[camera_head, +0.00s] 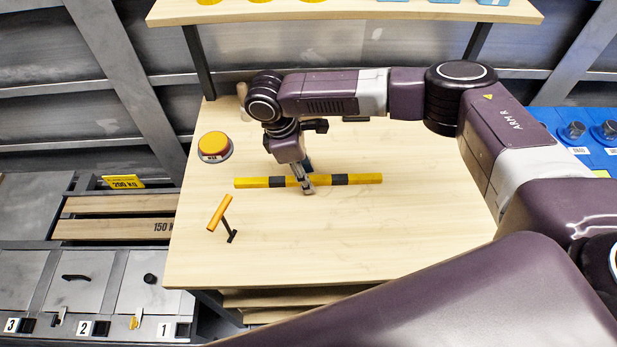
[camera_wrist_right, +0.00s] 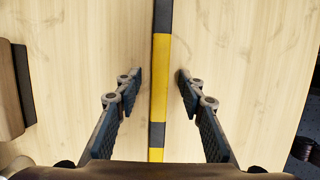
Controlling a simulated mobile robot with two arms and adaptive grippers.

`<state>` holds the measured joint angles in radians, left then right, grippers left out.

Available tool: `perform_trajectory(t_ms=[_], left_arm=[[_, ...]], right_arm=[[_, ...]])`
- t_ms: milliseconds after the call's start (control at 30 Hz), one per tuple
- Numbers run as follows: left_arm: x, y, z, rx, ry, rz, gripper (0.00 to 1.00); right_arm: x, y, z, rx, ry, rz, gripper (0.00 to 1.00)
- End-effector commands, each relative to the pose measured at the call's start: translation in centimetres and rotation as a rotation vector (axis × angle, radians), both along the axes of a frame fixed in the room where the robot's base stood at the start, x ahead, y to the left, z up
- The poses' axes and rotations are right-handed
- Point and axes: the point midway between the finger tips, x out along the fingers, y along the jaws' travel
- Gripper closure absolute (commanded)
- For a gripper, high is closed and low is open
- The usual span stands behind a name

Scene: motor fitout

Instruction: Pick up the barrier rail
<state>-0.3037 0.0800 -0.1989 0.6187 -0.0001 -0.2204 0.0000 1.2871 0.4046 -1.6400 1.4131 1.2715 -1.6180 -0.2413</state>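The barrier rail (camera_head: 258,182) is a long thin bar with yellow and black bands. It lies crosswise on the wooden tabletop in the head view. My right gripper (camera_head: 307,189) is over the middle of the rail, pointing down. In the right wrist view the rail (camera_wrist_right: 160,75) runs between the two spread fingers of the right gripper (camera_wrist_right: 159,92), with a gap on each side. The right gripper is open and empty. My left gripper is not in view.
A shelf (camera_head: 340,10) spans the back above the table. A blue panel with knobs (camera_head: 590,155) is at right. The front of the tabletop is clear.

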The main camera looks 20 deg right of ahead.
Motion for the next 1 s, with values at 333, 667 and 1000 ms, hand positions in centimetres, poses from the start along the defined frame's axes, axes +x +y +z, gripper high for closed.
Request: perform_trajectory(t_ms=[333, 667, 1000], left_arm=[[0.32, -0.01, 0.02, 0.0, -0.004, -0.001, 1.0], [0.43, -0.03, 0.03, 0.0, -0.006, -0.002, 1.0], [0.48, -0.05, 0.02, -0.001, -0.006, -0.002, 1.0]], right_arm=[[-0.02, -0.05, -0.24, 0.0, -0.001, 0.001, 0.74], [-0.02, -0.02, -0.21, 0.0, -0.001, 0.001, 1.0], [0.04, 0.0, 0.04, 0.001, -0.002, 0.001, 1.0]])
